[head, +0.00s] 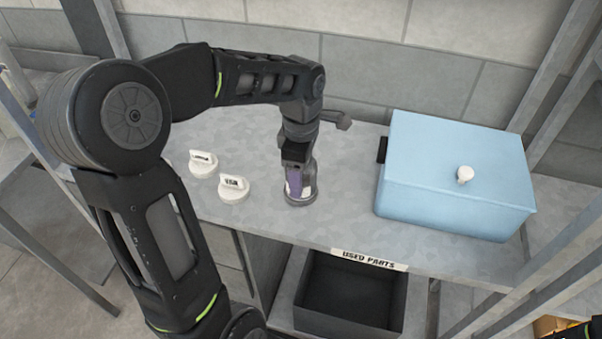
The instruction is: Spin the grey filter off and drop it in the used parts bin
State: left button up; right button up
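My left arm reaches in from the left and its gripper (297,163) points down over a small upright cylinder (300,187) on the grey worktop. The cylinder looks purple-grey with a pale label and a grey foot; it may be the filter, but its top is hidden by the gripper. I cannot tell whether the fingers are closed on it. The used parts bin (312,317) is a dark open box below the worktop's front edge, under a "USED PARTS" label (369,260). It looks empty.
Two white labelled knob-like pieces (234,188) (203,164) stand left of the cylinder. A light blue lidded box (455,165) with a white knob fills the worktop's right side. A grey fitting (336,119) sticks out behind my wrist. Metal posts (565,95) stand at the right.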

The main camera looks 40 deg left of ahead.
pick_arm(q)
jog(key=shift+c, duration=0.9)
jog(key=shift+f+n+b, duration=0.15)
jog(key=shift+n+b, duration=0.4)
jog(key=shift+n, duration=2.05)
jog(key=n+b, duration=0.1)
jog(key=n, duration=0.1)
jog(key=shift+n, duration=0.4)
jog(key=shift+n+b, duration=0.35)
jog(key=shift+n, duration=0.85)
jog(key=o, duration=1.8)
